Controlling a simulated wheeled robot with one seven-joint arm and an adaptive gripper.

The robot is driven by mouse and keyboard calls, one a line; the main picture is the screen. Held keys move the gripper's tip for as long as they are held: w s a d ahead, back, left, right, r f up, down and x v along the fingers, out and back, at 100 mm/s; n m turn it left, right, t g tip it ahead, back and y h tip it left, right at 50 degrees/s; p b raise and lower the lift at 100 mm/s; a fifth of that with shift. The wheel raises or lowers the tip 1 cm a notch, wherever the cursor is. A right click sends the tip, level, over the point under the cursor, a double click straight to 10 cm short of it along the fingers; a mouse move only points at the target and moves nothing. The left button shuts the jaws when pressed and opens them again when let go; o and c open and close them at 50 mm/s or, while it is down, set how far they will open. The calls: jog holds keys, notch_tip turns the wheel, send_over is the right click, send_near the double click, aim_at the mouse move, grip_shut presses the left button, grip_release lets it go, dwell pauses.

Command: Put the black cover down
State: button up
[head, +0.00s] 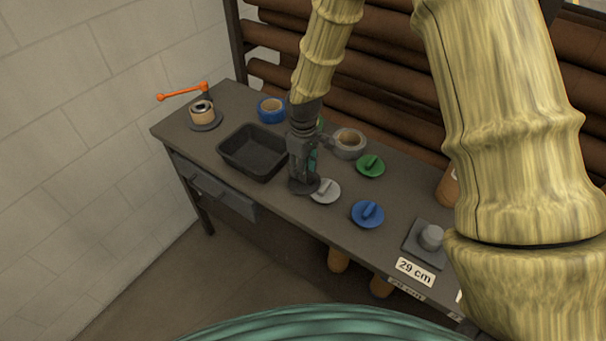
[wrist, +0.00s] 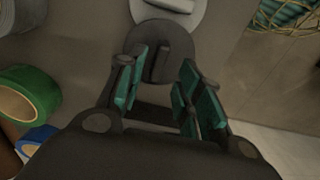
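The black cover (head: 298,189) is a dark round disc with a bar handle, at the middle of the bench directly under my gripper (head: 305,168). In the wrist view the black cover (wrist: 178,47) lies just ahead of the fingertips, with its handle between them. My gripper (wrist: 157,72) has its teal-padded fingers apart, with gaps showing on both sides of the handle. The cover appears to lie flat at the bench top (head: 345,225). Its edge meets or slightly overlaps the grey-white cover beside it; I cannot tell if they touch.
The grey-white cover (head: 326,191), green cover (head: 371,167) and blue cover (head: 367,214) sit to the right. A black tray (head: 254,152) is left of my gripper. Blue tape (head: 271,109) and grey tape (head: 349,143) stand behind. An orange-handled roller device (head: 203,114) is far left.

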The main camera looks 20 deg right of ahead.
notch_tip(320, 180, up, 9)
jog(key=b, duration=0.2)
dwell(0.3)
